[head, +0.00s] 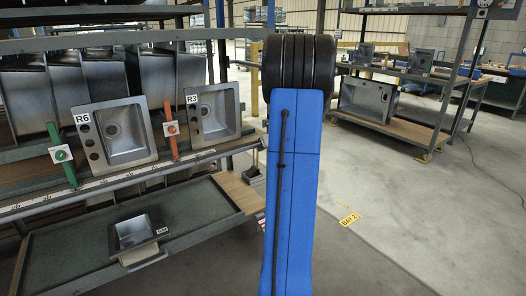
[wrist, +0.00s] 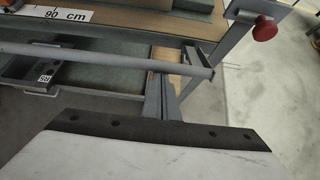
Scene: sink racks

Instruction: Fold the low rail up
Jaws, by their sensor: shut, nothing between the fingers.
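The low rail (head: 225,154) is a grey bar running along the rack's front, below the ruler strip and above the lower tray. In the wrist view the rail (wrist: 110,56) crosses from the left and ends near the upright at right. It lies down across the front. My gripper (wrist: 161,76) is shut and empty, its narrow dark fingers reaching the rail near its right end. I cannot tell whether they touch it. In the head view my blue arm hides the gripper.
Sinks R6 (head: 122,132) and R3 (head: 214,112) lean on the shelf, with a green lever (head: 62,155) and an orange lever (head: 172,130). A small sink (head: 136,233) sits in the lower tray. A red knob (wrist: 265,30) is near the rack's end.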

